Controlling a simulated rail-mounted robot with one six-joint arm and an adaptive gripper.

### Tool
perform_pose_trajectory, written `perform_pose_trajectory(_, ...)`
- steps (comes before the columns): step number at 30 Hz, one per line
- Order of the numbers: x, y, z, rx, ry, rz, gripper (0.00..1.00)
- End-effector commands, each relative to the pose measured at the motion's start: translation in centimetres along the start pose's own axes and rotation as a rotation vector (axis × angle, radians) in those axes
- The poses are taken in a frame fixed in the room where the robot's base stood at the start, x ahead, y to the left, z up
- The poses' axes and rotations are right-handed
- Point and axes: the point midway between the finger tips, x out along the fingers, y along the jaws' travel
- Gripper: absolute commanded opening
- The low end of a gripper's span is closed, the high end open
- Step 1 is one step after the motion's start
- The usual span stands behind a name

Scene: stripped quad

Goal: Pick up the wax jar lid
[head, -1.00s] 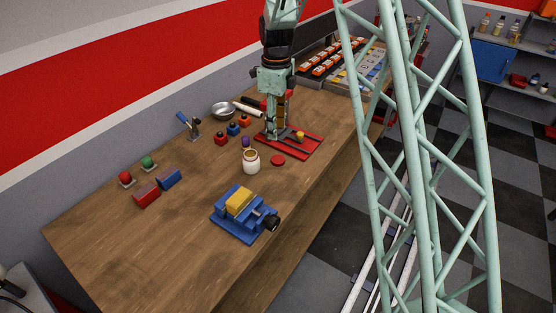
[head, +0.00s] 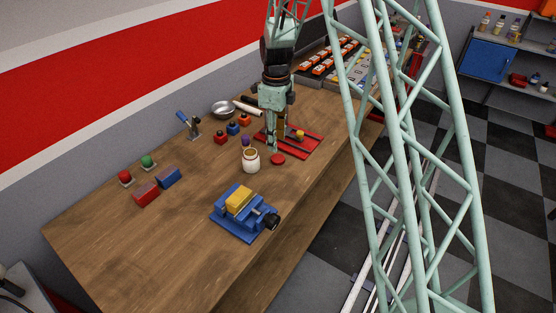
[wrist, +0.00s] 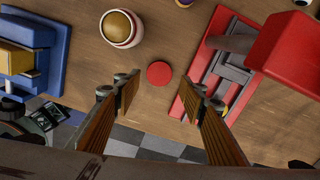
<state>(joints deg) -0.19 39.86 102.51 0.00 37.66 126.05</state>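The wax jar lid is a small flat red disc (head: 278,160) lying on the wooden bench, just right of the open jar (head: 251,161). In the wrist view the lid (wrist: 160,74) lies beyond my fingertips and between their lines, with bare wood around it. The jar (wrist: 122,28) is white with a tan filling and stands up and left of the lid there. My gripper (wrist: 160,92) is open and empty, its two wood-coloured fingers spread wide. In the head view my gripper (head: 280,146) hangs close above the bench by the lid, partly in front of the red plate.
A red plate with a grey fixture (wrist: 215,62) lies close to the right of the lid in the wrist view. A blue vise with a yellow block (head: 242,212) stands nearer the bench's front. A purple-topped item (head: 246,142) is behind the jar. Bare wood lies left of the vise.

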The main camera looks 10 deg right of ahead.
Motion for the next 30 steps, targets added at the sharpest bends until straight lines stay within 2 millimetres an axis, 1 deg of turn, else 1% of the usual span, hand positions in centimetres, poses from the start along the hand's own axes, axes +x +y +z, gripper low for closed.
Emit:
perform_pose_trajectory(1,0.7,0.0,0.0,0.0,0.0,0.001,0.38)
perform_pose_trajectory(3,1.4,0.0,0.0,0.0,0.001,0.001,0.38)
perform_pose_trajectory(7,2.3,0.0,0.0,0.0,0.0,0.0,0.38)
perform_pose_trajectory(23,2.9,0.0,0.0,0.0,0.0,0.0,0.38)
perform_pose_trajectory(26,3.4,0.0,-0.1,0.0,0.001,0.001,0.38)
perform_pose_trajectory(30,4.7,0.1,-0.1,0.0,0.001,0.001,0.38)
